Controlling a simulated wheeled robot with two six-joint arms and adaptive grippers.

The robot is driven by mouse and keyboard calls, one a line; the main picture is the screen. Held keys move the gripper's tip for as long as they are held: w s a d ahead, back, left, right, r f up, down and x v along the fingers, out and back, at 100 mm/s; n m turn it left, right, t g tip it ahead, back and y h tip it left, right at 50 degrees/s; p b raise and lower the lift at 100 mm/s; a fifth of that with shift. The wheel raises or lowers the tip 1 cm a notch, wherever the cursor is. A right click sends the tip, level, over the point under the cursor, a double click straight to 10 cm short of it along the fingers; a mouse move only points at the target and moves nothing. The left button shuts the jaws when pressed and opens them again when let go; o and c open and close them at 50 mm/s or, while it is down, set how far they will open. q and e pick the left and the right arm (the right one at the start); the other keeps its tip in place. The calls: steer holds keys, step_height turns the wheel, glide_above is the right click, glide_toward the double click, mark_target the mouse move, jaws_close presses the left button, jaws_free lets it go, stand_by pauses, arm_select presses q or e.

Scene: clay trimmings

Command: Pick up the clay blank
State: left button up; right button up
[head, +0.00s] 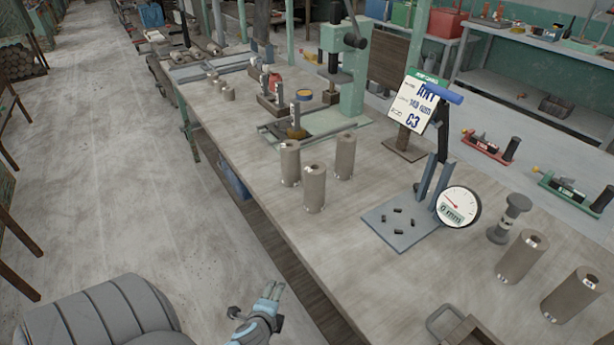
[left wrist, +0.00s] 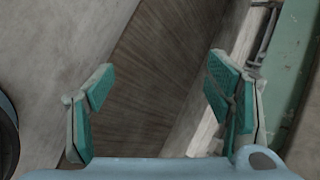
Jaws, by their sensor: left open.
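Clay blanks appear as grey-brown upright cylinders with a hole in the top. Three stand close together mid-table in the head view: a left one (head: 289,165), a front one (head: 314,190) and a back one (head: 344,156). Two similar ones stand at the right, one (head: 522,258) behind another (head: 572,296). My left gripper (head: 273,290) is off the table's near-left edge, apart from all of them. In the left wrist view the left gripper (left wrist: 158,92) is open and empty, with no blank between its fingers. My right gripper is not in view.
The long workbench (head: 400,285) runs back to the left. A dial gauge (head: 459,206) on a blue plate stands right of the three blanks. A green press (head: 346,75) and a sign (head: 413,103) stand behind. The bench front between blanks and gauge is clear.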

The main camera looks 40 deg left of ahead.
arm_select(q)
steer(key=w+a+r+m+t+y+p, duration=0.1)
steer(key=w+r+m+t, duration=0.2)
steer(key=r, duration=0.6)
steer(key=w+a+r+m+t+y, duration=0.15)
steer(key=w+r+m, duration=0.25)
steer(key=r, duration=0.6)
steer(key=m+t+h, duration=0.1)
steer(key=m+t, duration=0.4)
steer(key=m, duration=0.7)
glide_toward(311, 178)
steer(key=x, duration=1.3)
steer(key=shift+f, duration=0.2)
steer(key=shift+d+r, duration=0.1)
jaws_close()
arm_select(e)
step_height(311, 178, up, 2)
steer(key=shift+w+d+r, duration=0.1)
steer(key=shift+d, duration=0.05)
